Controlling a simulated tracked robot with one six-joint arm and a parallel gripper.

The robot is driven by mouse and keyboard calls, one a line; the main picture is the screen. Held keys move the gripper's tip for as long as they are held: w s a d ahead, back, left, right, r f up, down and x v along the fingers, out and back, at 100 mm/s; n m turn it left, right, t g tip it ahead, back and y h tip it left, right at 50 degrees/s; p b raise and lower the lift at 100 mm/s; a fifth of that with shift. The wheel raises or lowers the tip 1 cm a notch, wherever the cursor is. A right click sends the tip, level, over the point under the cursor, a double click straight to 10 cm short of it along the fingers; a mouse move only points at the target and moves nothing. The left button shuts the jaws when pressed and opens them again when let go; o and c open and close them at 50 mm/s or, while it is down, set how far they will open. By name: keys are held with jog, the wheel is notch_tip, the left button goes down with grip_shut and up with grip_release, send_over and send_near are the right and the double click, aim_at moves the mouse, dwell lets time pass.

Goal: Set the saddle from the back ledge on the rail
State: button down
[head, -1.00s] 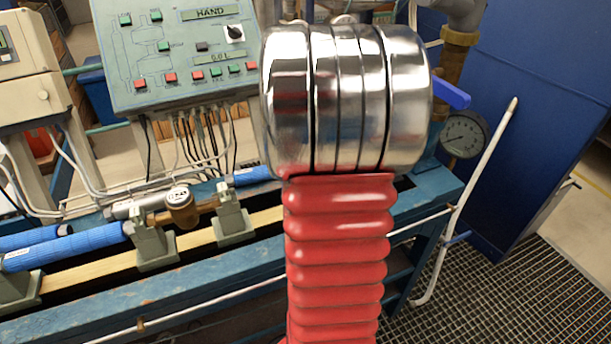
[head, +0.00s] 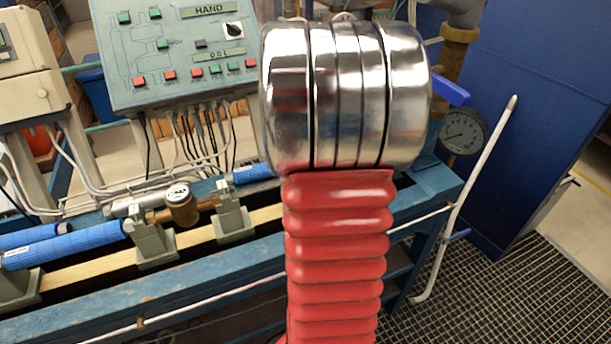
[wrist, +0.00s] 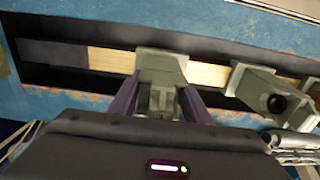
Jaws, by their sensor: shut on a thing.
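In the wrist view my gripper (wrist: 160,88) has its two purple fingers on either side of a grey-green saddle (wrist: 161,65), shut on it. The saddle lies across the pale wooden strip of the rail (wrist: 112,60); I cannot tell whether it rests on it or hangs just above. In the head view my chrome and red arm hides the gripper and the held saddle. The rail (head: 98,270) runs along the blue bench there, left of my arm.
Another saddle (wrist: 258,88) stands right of the held one in the wrist view. In the head view, saddles (head: 154,246) (head: 233,222) carry a brass meter (head: 181,205) and blue-sleeved pipes (head: 65,246). A control panel (head: 180,55) stands behind; a gauge (head: 464,132) is at right.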

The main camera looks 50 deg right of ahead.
jog(key=shift+f, duration=0.15)
jog(key=shift+f, duration=0.6)
jog(key=shift+f, duration=0.35)
dwell(1.1)
jog(key=c, duration=0.9)
grip_release()
jog(key=shift+f, duration=0.1)
jog(key=shift+r, duration=6.75)
